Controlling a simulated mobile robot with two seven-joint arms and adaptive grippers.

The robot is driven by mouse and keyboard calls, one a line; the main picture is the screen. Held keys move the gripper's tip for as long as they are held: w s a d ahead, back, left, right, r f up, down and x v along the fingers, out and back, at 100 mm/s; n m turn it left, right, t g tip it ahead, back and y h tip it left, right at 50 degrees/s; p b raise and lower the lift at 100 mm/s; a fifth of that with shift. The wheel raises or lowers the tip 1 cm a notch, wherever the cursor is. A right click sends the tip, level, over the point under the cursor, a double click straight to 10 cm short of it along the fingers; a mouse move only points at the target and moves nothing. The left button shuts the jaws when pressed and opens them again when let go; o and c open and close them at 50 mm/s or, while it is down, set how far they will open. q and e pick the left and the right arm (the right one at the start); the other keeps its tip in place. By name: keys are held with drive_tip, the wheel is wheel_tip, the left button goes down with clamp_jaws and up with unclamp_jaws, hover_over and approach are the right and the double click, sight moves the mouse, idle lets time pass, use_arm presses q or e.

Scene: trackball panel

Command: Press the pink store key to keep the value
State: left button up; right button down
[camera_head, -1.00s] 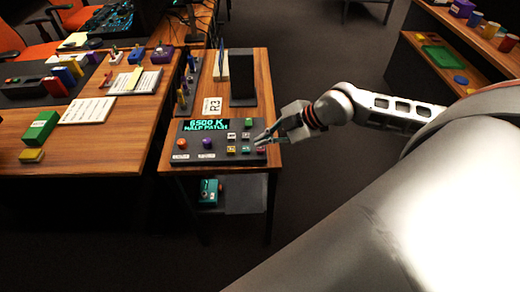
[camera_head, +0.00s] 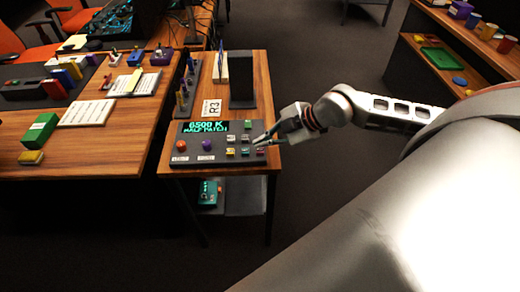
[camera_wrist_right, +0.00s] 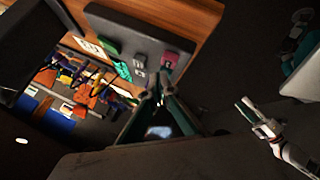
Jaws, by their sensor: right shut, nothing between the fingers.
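The pink store key (camera_head: 261,149) is at the lower right corner of the dark control panel (camera_head: 220,159) on the small wooden table. It also shows in the right wrist view (camera_wrist_right: 170,58). My right gripper (camera_head: 257,141) is shut and empty, its fingertips close to the panel's right-hand keys, beside the pink key. In the right wrist view its fingers (camera_wrist_right: 160,96) point toward the pink key. I cannot tell whether they touch it. The display (camera_head: 205,127) reads "6500 K HALF PATCH". What looks like my left gripper (camera_wrist_right: 262,122) shows small in the right wrist view.
A cluttered desk (camera_head: 80,160) is at the left. The floor right of the table is clear.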

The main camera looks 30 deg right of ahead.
idle(0.4)
drive_tip(key=shift+f, duration=0.4)
drive_tip(key=shift+f, duration=0.25)
idle(0.4)
drive_tip(key=shift+f, duration=0.25)
idle(0.5)
drive_tip(key=shift+r+p, duration=0.9)
drive_tip(key=shift+p, duration=0.25)
